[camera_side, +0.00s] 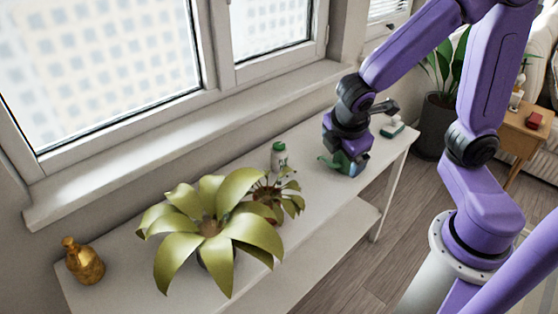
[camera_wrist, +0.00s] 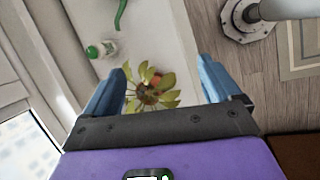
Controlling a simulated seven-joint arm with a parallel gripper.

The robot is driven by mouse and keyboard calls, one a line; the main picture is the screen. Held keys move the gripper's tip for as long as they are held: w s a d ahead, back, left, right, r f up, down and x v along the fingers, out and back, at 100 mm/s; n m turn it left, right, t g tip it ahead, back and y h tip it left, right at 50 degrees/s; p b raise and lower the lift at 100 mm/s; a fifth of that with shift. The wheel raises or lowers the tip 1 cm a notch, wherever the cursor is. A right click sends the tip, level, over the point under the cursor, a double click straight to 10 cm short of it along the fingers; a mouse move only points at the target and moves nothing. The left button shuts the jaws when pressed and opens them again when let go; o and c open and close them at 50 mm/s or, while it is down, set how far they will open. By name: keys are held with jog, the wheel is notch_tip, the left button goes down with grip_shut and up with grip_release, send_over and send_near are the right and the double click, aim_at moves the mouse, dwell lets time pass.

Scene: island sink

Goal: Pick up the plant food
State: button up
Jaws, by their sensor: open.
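A small white bottle with a green cap (camera_side: 279,157), which looks like the plant food, stands upright on the white shelf behind a small potted plant (camera_side: 288,199). In the wrist view the bottle (camera_wrist: 102,49) is at the upper left, outside the left finger. My gripper (camera_side: 345,163) is to the right of the bottle and apart from it, pointing down over the shelf. In the wrist view my gripper (camera_wrist: 165,66) has its two blue fingers spread, with nothing held. The small plant (camera_wrist: 152,88) shows between and below them.
A large leafy plant (camera_side: 212,222) and a gold vase (camera_side: 83,261) stand to the left. A curved green object (camera_side: 328,162) is close by my gripper. A small green-and-white item (camera_side: 392,128) lies at the shelf's right end. The window wall borders the back.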

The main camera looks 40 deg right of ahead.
aim_at(279, 147)
jog(key=w+d+f+n+t+h, duration=0.1)
jog(key=w+d+f+n+t, duration=0.1)
jog(key=w, duration=0.7)
jog(key=w+d+f+n+t+h, duration=0.2)
jog(key=w+d+f+n, duration=0.2)
jog(key=w+f, duration=0.3)
jog(key=w+d+f+n+t+h, duration=0.2)
jog(key=w+f+n, duration=0.3)
jog(key=w, duration=0.7)
jog(key=shift+d+t, duration=0.3)
jog(key=shift+d, duration=0.1)
jog(key=shift+w+f+n, duration=0.15)
jog(key=shift+f+n, duration=0.15)
jog(key=shift+n, duration=0.1)
jog(key=shift+d+f, duration=0.1)
jog(key=shift+f, duration=1.95)
notch_tip(279, 147, down, 2)
jog(key=shift+f, duration=0.1)
jog(key=shift+x, duration=1)
jog(key=shift+w+d+f, duration=0.3)
jog(key=shift+w+f, duration=0.05)
jog(key=shift+f, duration=0.05)
jog(key=c, duration=1.1)
